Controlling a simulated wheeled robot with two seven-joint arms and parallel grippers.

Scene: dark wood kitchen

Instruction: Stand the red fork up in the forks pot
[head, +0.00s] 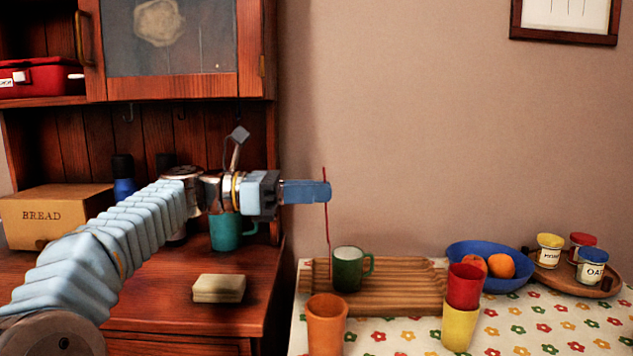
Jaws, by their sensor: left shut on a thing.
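My left gripper (322,191) comes in from the left and is shut on the red fork (327,228). The fork is thin, nearly upright and seen edge-on, with a short end above the fingers and the longer part hanging below. Its lower end shows just above the ribbed wooden rack (400,300), left of the green mug (348,272); I cannot tell if it touches anything. No pot is marked for forks; an orange cup (327,328) stands at the front, lower than the fork. My right gripper is out of view.
A red cup (465,287) sits on a yellow cup (459,328). A blue fruit bowl (505,283) and a round tray (606,289) with jars stand right. A teal mug (224,232), bread box (45,215) and small box (219,288) are left. The flowered cloth's front right is clear.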

